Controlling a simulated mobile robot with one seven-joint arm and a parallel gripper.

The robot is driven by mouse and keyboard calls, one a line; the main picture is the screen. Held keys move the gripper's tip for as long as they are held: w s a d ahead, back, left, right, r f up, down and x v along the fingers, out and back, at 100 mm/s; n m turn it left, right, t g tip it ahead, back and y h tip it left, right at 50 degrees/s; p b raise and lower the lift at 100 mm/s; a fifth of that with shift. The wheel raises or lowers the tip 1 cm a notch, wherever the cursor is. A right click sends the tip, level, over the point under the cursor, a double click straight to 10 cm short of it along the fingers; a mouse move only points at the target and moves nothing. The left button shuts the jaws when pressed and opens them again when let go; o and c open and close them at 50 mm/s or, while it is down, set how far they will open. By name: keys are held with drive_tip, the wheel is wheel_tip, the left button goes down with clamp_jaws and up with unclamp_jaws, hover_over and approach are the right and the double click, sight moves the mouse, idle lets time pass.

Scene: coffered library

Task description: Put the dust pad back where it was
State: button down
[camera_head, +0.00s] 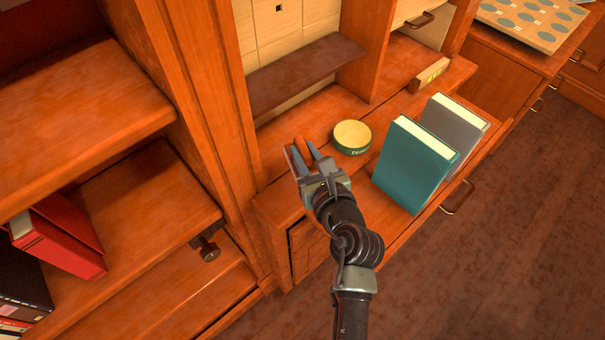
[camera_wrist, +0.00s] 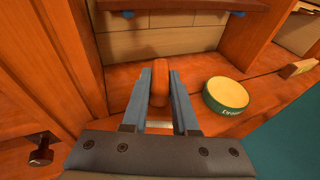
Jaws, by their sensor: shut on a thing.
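My gripper (camera_head: 304,153) is above the left part of the wooden counter ledge (camera_head: 283,192), left of the round tin. In the wrist view its two blue-grey fingers (camera_wrist: 160,86) are shut on a narrow, rounded, rust-orange thing, which looks like the dust pad (camera_wrist: 160,80). The pad also shows between the fingers in the head view (camera_head: 298,160). Its lower part is hidden by the fingers. I cannot tell whether it touches the ledge.
A green tin with a cream top (camera_head: 352,137) stands right of my gripper. A teal book (camera_head: 413,167) and a grey book (camera_head: 452,128) stand farther right. A dark shelf board (camera_head: 305,73) is behind. A wooden upright (camera_head: 200,90) borders the left.

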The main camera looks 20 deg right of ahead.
drive_tip(key=shift+f+b, duration=1.2)
drive_tip(key=shift+f, duration=1.95)
drive_tip(key=shift+f, duration=0.1)
drive_tip(key=c, duration=0.7)
unclamp_jaws()
